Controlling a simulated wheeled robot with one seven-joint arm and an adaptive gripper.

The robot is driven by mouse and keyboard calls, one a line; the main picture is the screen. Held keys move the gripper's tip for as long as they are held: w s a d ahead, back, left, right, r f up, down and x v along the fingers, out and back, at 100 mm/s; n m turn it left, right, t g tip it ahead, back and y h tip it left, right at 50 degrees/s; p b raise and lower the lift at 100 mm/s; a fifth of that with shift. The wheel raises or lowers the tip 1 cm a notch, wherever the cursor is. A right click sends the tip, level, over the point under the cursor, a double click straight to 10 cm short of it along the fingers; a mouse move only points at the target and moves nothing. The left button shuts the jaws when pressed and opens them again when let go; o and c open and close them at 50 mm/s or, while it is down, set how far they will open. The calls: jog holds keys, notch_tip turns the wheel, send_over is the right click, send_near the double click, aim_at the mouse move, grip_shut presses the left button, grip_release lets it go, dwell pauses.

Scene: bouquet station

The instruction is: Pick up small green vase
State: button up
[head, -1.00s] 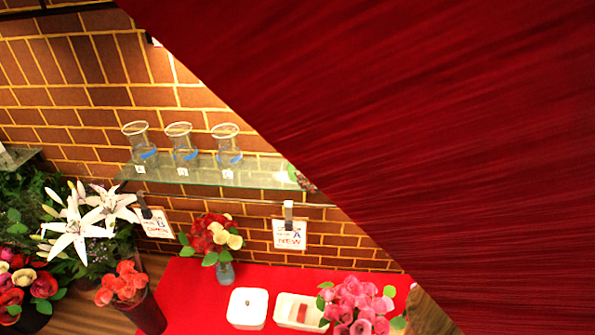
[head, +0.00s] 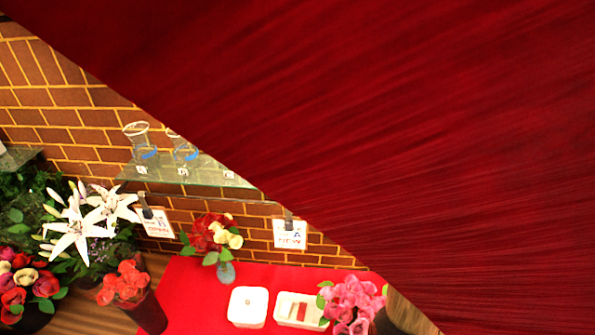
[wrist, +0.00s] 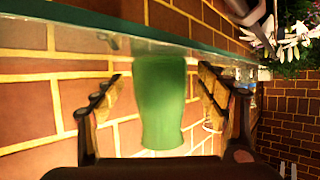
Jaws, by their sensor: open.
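The small green vase (wrist: 163,112) shows in the wrist view, where the picture is turned over, so it appears to hang from the glass shelf (wrist: 90,22). Its end meets the shelf edge in the picture. My gripper (wrist: 160,76) is open, with one finger on each side of the vase. Gaps show between both fingers and the vase, so neither appears to touch it. The vase and gripper do not show in the head view, where a large dark red surface hides the upper right.
In the head view, clear glass vases (head: 138,143) stand on the glass shelf (head: 205,178) against the brick wall. Below are white lilies (head: 78,228), a small bouquet (head: 213,238), white containers (head: 248,307) and pink flowers (head: 352,302) by a red cloth (head: 190,295).

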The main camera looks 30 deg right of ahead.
jog(key=c, duration=1.6)
jog(key=shift+c, duration=0.7)
jog(key=shift+r, duration=0.1)
